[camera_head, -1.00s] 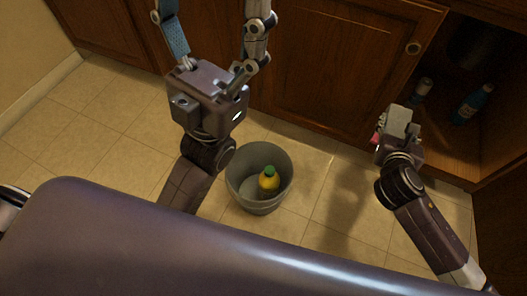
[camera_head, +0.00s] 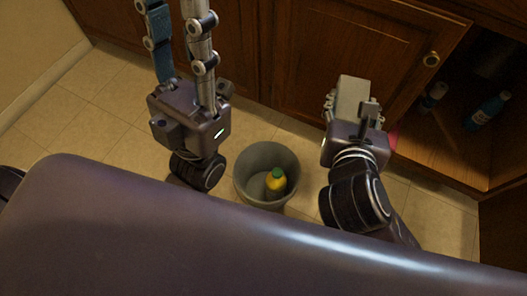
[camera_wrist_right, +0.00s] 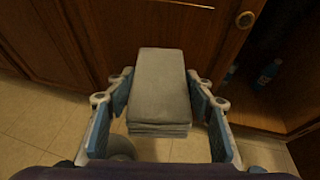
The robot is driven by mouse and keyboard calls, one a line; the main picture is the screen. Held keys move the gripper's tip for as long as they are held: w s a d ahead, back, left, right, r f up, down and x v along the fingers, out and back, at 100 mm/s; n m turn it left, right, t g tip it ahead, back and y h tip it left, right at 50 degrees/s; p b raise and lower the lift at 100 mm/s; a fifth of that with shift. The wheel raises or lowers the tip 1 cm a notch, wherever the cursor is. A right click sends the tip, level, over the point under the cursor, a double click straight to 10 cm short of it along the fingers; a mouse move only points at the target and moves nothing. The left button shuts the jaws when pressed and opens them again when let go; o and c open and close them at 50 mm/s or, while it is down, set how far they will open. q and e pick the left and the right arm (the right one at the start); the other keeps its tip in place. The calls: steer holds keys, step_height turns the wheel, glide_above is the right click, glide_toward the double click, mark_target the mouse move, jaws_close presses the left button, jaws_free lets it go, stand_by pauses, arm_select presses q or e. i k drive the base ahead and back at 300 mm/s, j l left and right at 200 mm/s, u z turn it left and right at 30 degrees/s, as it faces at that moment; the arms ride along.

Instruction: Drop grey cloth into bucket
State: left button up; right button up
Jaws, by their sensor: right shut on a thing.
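A folded grey cloth (camera_head: 352,95) is held between the fingers of my right gripper (camera_head: 351,115), to the right of the bucket. It also shows in the right wrist view (camera_wrist_right: 160,88), as a thick block with layered edges, with a blue finger pad on each side. The grey bucket (camera_head: 250,163) stands upright on the floor between my two arms. Part of it shows below the cloth in the right wrist view (camera_wrist_right: 121,147). My left gripper (camera_head: 178,35) is to the bucket's upper left, its fingers apart with nothing visible between them; its tips run toward the top edge.
A yellow bottle (camera_head: 276,185) with a green cap is inside the bucket. The open cabinet (camera_head: 455,155) at right holds a blue bottle (camera_head: 487,110) and a white item (camera_head: 432,97). A closed wooden door (camera_head: 345,45) stands behind. A pink thing (camera_head: 393,139) shows partly behind my right gripper.

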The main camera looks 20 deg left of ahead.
mark_target(261, 186)
steer(key=j+z, duration=0.1)
steer(key=j, duration=0.4)
steer(key=k+j+z, duration=0.1)
steer(key=j, duration=0.4)
steer(key=k+j+z, duration=0.1)
steer(key=j, duration=0.4)
steer(key=k+j+z, duration=0.1)
steer(key=j, duration=0.4)
steer(key=k+j, duration=0.1)
steer(key=j, duration=0.4)
steer(key=k+j+z, duration=0.15)
steer(key=j, duration=0.3)
steer(key=i+j, duration=0.05)
